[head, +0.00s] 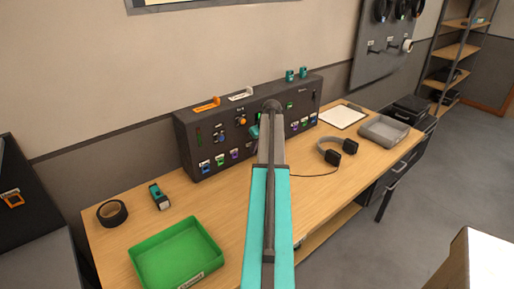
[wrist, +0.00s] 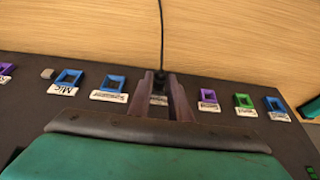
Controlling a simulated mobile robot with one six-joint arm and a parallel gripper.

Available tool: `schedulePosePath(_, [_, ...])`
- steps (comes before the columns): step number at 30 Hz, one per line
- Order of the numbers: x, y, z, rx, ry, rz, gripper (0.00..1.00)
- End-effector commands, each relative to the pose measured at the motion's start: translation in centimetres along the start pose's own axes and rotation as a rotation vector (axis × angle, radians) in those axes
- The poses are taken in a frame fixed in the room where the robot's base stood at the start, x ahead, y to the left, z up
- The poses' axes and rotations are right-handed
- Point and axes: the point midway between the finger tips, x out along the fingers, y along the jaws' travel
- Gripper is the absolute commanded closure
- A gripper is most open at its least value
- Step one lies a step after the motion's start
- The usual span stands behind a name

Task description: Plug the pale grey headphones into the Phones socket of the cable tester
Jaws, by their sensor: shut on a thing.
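The headphones (head: 338,148) lie on the table right of the tester, with dark ear cups and a greyish band. A thin cable runs left from them behind my arm. The cable tester (head: 204,142) is a dark box with coloured, labelled sockets along its lower front. In the wrist view, my gripper (wrist: 161,90) is shut on a black plug (wrist: 160,79) whose cable rises from it. The fingers are over the socket row, between a blue and a purple socket. The label between the fingers (wrist: 158,100) is partly covered, and I cannot tell whether the plug is inserted. My gripper (head: 272,106) is at the tester's front in the head view.
A green tray (head: 176,252), black tape roll (head: 112,212) and teal-black device (head: 159,196) are at the front left. A clipboard (head: 342,117) and grey tray (head: 384,131) are at the right.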

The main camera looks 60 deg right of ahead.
Motion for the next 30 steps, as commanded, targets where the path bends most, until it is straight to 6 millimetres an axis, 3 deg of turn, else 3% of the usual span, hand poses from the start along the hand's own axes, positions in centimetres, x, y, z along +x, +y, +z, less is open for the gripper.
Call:
schedulePosePath(14, [-0.02,-0.02,-0.56,-0.001,0.012,0.002,1.0])
schedulePosePath(15, [-0.02,-0.02,-0.57,-0.001,0.012,0.002,0.79])
schedulePosePath(18, [-0.02,0.0,-0.49,-0.001,0.01,0.002,0.62])
schedulePosePath(30, [-0.18,0.04,-0.21,0.0,0.006,0.001,0.6])
